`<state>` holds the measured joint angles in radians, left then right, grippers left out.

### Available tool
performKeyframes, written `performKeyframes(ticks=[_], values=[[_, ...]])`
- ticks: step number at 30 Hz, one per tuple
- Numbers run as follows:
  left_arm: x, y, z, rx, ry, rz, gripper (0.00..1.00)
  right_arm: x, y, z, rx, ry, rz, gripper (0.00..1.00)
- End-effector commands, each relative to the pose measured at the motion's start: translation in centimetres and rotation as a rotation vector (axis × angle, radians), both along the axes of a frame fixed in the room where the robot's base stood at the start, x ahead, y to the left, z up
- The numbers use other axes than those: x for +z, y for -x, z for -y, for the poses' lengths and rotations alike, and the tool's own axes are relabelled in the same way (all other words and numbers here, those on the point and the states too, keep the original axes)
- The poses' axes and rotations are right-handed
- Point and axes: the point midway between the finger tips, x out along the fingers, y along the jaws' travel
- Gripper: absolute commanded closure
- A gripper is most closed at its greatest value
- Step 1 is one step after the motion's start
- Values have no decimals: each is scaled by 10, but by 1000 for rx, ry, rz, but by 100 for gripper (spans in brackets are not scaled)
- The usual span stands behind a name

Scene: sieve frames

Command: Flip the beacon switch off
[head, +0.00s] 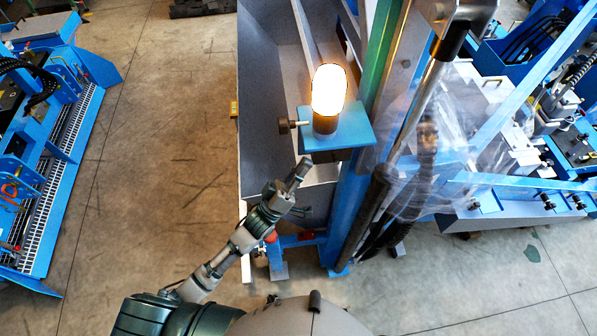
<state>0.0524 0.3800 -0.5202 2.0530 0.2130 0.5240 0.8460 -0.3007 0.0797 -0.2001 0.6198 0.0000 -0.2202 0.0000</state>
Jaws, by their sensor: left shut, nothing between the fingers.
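The beacon (329,92) is a glowing white-orange lamp on a dark base, standing on a blue square plate (352,127). A small switch (284,126) with a dark round knob and a pale stem sticks out to the left of the beacon's base. My left gripper (303,163) is shut and empty. In the picture it lies just below the plate and the switch, pointing up and right. It appears apart from the switch, but the depth between them is hard to tell. My right gripper is not in view.
A blue upright post (349,215) stands below and behind the plate. A grey metal trough (268,60) lies behind the beacon. Blue machinery (490,195) with clear plastic fills the right. Another blue machine (60,150) stands far left, with open concrete floor (170,130) between.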

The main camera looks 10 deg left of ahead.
Motion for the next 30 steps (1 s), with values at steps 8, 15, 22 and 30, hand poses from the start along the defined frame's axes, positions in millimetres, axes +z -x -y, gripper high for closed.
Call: performKeyframes(ticks=[8, 15, 22, 30], values=[[38, -26, 29, -1, 2, -3, 100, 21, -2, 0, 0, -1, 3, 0], [12, -21, 47, 1, -1, -2, 100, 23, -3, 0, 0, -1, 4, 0], [7, -19, 50, 1, 0, 0, 100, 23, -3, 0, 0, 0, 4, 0], [7, -19, 50, 1, -2, 3, 100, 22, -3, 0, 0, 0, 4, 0]])
